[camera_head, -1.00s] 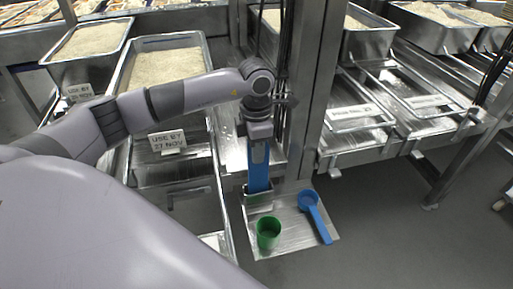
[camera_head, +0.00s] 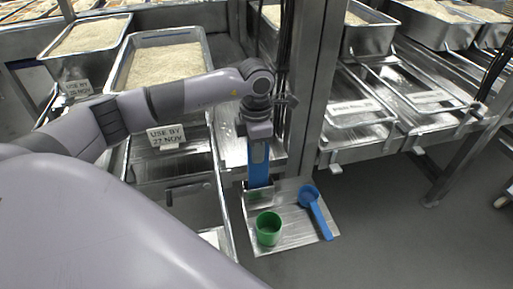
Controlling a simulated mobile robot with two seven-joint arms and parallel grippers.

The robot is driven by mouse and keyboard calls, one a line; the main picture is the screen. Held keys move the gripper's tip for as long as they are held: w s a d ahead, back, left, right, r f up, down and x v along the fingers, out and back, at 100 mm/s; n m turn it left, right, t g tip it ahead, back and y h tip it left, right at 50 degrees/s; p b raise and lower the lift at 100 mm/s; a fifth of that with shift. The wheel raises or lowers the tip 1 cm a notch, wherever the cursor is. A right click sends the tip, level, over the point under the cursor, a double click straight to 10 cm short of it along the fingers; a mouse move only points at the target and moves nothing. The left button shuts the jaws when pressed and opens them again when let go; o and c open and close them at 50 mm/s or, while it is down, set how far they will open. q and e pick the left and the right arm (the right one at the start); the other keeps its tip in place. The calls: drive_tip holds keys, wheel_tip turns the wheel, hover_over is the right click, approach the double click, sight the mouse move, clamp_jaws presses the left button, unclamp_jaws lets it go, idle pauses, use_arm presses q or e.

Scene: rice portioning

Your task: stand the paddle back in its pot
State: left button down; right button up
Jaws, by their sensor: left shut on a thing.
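The blue paddle (camera_head: 258,165) is upright below my left gripper (camera_head: 258,137), which is shut on its upper end. The paddle's lower end goes out of sight at the small metal pot (camera_head: 259,197), behind the pot's front wall, so it appears to be inside the pot. Whether it touches the bottom is hidden. My right gripper is out of view.
On the metal shelf (camera_head: 290,236) with the pot are a green cup (camera_head: 268,230) and a blue scoop (camera_head: 314,208). A steel post (camera_head: 302,110) stands close behind and right of my gripper. Rice trays (camera_head: 165,65) are at left, and open floor lies at right.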

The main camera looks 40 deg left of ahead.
use_arm(q)
drive_tip(key=shift+f, duration=0.4)
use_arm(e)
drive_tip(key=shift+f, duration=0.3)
use_arm(q)
drive_tip(key=c, duration=1)
unclamp_jaws()
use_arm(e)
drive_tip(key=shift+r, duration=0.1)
use_arm(q)
wheel_tip(320, 180, up, 6)
drive_tip(key=shift+r, duration=0.65)
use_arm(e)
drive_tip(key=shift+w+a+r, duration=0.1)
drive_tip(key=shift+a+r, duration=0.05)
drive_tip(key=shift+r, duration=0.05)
